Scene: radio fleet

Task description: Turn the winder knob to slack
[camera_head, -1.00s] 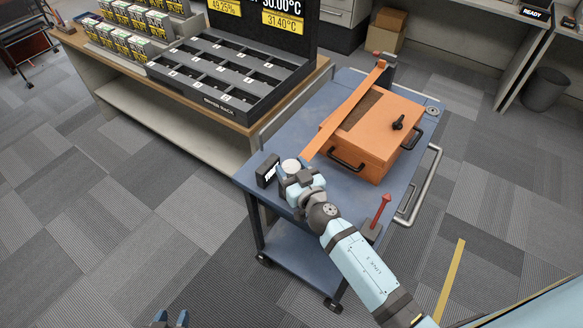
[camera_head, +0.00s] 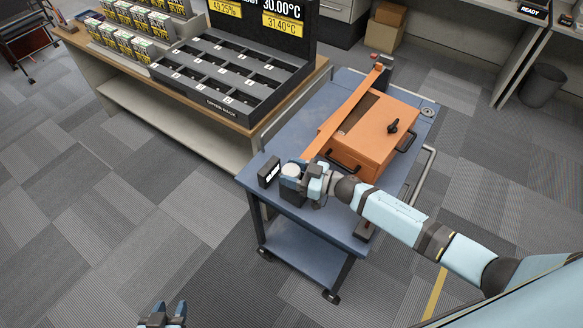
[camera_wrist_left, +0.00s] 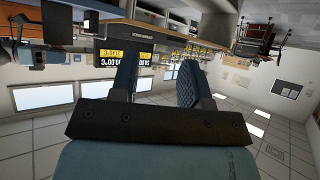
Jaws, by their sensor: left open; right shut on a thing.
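The winder knob (camera_head: 291,170) is the round white-topped part at the near left corner of the blue cart. My right gripper (camera_head: 300,176) is shut on it from the right side; its fingers partly hide it. An orange strap (camera_head: 345,112) runs from the winder over an orange case (camera_head: 376,142) to a post (camera_head: 381,66) at the cart's far end. A small black display (camera_head: 268,172) stands beside the knob; its text is too small to read. My left gripper (camera_head: 166,310) is open and empty over the floor, and shows in the left wrist view (camera_wrist_left: 158,80).
The blue cart top (camera_head: 318,222) has a metal rail (camera_head: 422,182) on its right. The case has a black latch knob (camera_head: 393,126) and dark handles. A bench with a black rack (camera_head: 222,80) stands behind left. The floor around my left gripper is clear.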

